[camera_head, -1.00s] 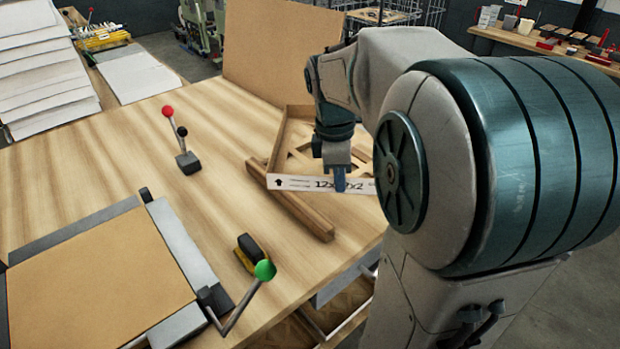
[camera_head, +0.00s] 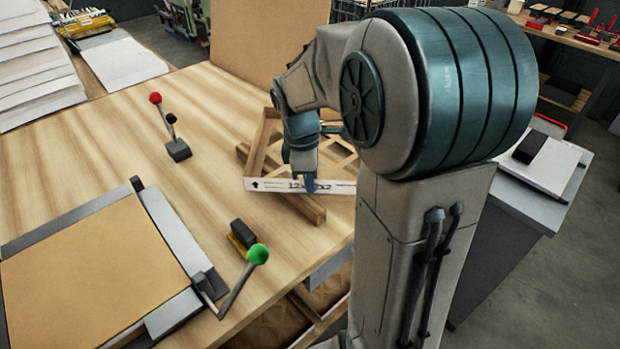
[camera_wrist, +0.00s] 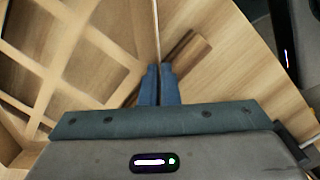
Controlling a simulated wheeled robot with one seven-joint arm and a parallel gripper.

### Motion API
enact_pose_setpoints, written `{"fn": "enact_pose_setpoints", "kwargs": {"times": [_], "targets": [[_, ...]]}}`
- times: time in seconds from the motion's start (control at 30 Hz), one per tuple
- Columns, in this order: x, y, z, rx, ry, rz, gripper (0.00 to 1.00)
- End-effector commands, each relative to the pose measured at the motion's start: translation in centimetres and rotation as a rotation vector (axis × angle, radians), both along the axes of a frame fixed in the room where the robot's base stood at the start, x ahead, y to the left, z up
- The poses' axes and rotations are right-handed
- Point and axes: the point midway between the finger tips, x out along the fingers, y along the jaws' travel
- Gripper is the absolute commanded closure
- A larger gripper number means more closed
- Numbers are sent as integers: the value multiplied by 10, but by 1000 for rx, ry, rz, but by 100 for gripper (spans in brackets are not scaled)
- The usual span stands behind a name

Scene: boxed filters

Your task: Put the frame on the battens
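The frame is a shallow wooden tray-like frame (camera_head: 258,145) with a lattice inside and a white printed label on its near side. My gripper (camera_head: 308,185) is at that near side, and its blue fingers look closed on the frame's thin wall. The wrist view shows the fingers (camera_wrist: 159,85) close together at the wall, with the lattice (camera_wrist: 60,50) to the left. One batten (camera_head: 306,207), a wooden bar on the table, runs slantwise under the frame; its end (camera_wrist: 188,52) sticks out past the wall. I cannot tell whether the frame touches it.
A lever with a red knob (camera_head: 156,98) stands left of the frame. A board in a grey fixture (camera_head: 90,265), a yellow-black block (camera_head: 242,235) and a green-knobbed lever (camera_head: 257,254) lie nearer. A tall brown panel (camera_head: 270,40) stands behind. The middle table is clear.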

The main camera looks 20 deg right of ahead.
Motion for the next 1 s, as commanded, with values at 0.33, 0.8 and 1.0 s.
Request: {"fn": "enact_pose_setpoints", "kwargs": {"times": [0.33,0.8,1.0], "targets": [[0,0,-1,0,1,0,76],[4,7,63,-1,-6,1,76],[5,11,101,0,-3,1,76]]}}
